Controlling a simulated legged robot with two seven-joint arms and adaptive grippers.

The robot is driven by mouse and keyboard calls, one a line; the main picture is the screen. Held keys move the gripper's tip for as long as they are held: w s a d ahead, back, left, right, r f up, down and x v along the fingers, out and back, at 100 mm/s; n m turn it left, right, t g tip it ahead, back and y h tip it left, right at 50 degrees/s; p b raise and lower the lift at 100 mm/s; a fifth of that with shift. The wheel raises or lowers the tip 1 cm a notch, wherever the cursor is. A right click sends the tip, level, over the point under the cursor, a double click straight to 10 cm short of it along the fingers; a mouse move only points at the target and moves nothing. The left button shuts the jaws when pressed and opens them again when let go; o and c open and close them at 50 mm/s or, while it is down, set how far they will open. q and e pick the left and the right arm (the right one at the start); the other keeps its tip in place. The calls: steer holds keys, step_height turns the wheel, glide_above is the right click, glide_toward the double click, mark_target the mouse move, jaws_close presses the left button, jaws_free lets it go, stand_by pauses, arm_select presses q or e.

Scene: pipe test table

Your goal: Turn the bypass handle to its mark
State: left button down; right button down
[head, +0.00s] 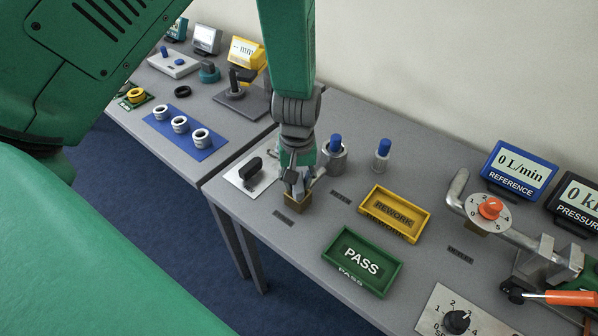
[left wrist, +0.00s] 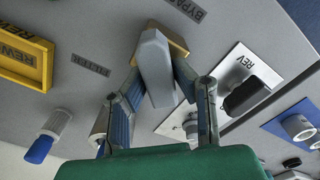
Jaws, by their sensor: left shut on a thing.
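The bypass handle (left wrist: 157,68) is a grey lever on a small brass block (left wrist: 178,47). The block also shows in the head view (head: 298,201), on the near table behind the BYPASS label. My left gripper (head: 296,182) comes down from above and is shut on the handle. In the left wrist view its two fingers (left wrist: 165,98) stand on either side of the lever. In the head view the fingers mostly hide the lever. I cannot make out the handle's mark. My right gripper is not in view.
Left of the handle is a plate with a black knob (head: 250,168). Right of it are blue-topped cylinders (head: 382,153), the yellow REWORK tray (head: 421,211) and the green PASS tray (head: 390,282). A pipe with an orange knob (head: 491,208) stands farther right.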

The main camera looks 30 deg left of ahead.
arm_select(q)
steer(key=n+p, duration=0.2)
steer(key=n, duration=0.2)
steer(key=shift+s+r+n+p, duration=0.1)
steer(key=shift+s+n+p, duration=0.05)
steer(key=shift+n+p, duration=0.25)
steer(key=n+p, duration=0.2)
steer(key=n, duration=0.2)
steer(key=shift+n, duration=0.3)
steer(key=c, duration=1.3)
jaws_free()
